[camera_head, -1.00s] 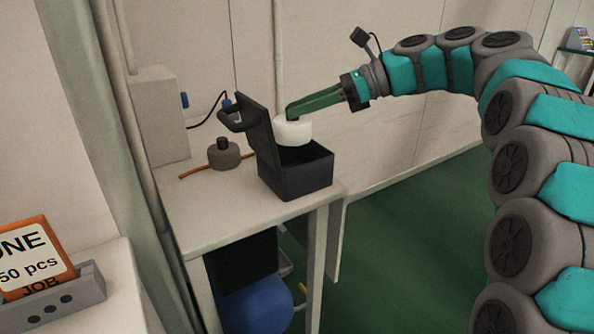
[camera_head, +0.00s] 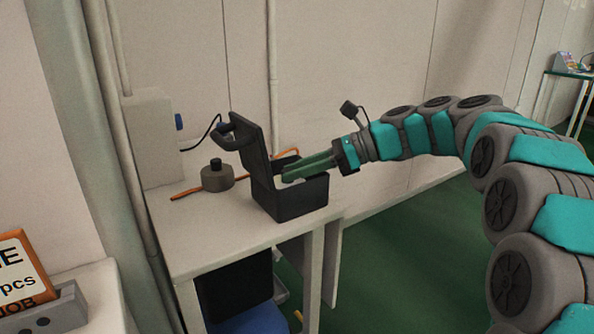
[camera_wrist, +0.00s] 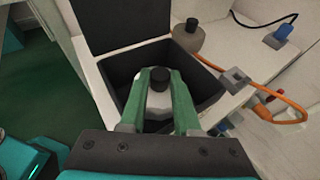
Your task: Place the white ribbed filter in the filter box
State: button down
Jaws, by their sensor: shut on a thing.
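The filter box (camera_head: 292,203) is a black box on a pale bench, with its handled lid (camera_head: 252,150) raised on the left. My gripper (camera_head: 287,176) reaches down into the box from the right, with its green fingertips below the rim. In the wrist view my gripper (camera_wrist: 160,78) is shut on the white filter (camera_wrist: 159,98), a pale round piece with a black knob on top. The filter is inside the open filter box (camera_wrist: 208,86), between its walls.
A brown-grey round piece with a black knob (camera_head: 217,178) stands on the bench (camera_head: 205,228) left of the box. An orange cable (camera_wrist: 288,108) lies beside the box. A wall-side grey cabinet (camera_head: 152,140) is behind. Green floor is free at right.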

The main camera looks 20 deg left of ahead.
jog(key=c, duration=0.9)
grip_release()
jog(key=shift+w+d+r, duration=0.1)
jog(key=shift+d+r, duration=0.15)
jog(key=shift+d, duration=0.1)
jog(key=p+v, duration=0.1)
jog(key=v, duration=1)
jog(key=shift+w+d+p, duration=0.1)
jog(key=shift+d+p, duration=0.05)
jog(key=shift+p, duration=0.15)
